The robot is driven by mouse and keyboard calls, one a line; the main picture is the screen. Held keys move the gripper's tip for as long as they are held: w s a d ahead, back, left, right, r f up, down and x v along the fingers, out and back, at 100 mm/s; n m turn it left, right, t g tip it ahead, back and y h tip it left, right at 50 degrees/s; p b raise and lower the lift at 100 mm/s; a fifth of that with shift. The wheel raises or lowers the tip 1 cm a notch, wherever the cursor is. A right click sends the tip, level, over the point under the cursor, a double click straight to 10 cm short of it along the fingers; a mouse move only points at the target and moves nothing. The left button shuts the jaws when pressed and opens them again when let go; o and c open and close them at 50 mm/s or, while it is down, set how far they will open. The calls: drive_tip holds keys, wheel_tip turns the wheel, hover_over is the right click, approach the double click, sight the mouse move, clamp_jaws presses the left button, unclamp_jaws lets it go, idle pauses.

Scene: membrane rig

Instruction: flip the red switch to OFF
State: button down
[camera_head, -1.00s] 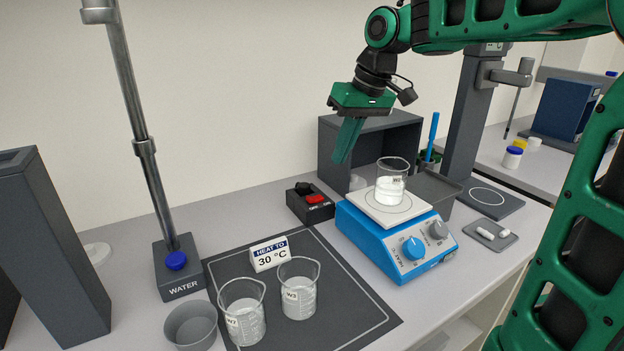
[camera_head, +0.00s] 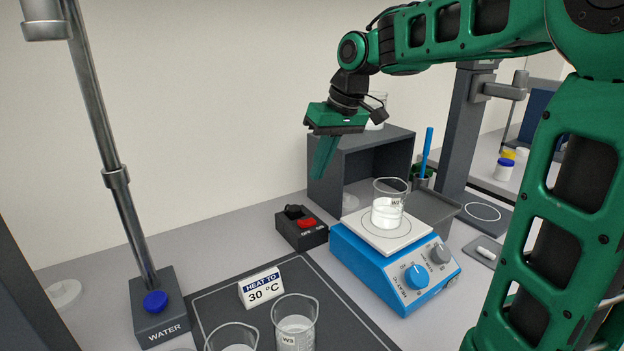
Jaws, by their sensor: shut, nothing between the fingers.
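The red switch (camera_head: 306,222) sits on top of a small dark switch box (camera_head: 292,238) on the bench, left of the blue hotplate. Small white lettering shows on the box beside the switch, with OFF towards the left. Which way the rocker is tipped is too small to tell. My gripper (camera_head: 319,176) is shut and empty, its green fingers pointing down. It hangs in the air above the box, slightly to the right of the switch in the picture, and does not touch it.
The blue hotplate (camera_head: 400,282) holds a beaker (camera_head: 387,212) of white contents. A dark open-fronted box (camera_head: 322,187) stands behind. A heat sign (camera_head: 262,290) and two beakers (camera_head: 296,335) stand in front on a dark mat (camera_head: 222,308). The water stand (camera_head: 160,325) is at left.

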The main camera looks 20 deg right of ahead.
hover_over(301, 221)
drive_tip(key=s+d, duration=0.1)
wheel_tip(301, 221, down, 10)
drive_tip(key=shift+r, duration=0.1)
drive_tip(key=shift+a+f, duration=0.35)
drive_tip(key=shift+f, duration=0.5)
drive_tip(key=shift+d, duration=0.2)
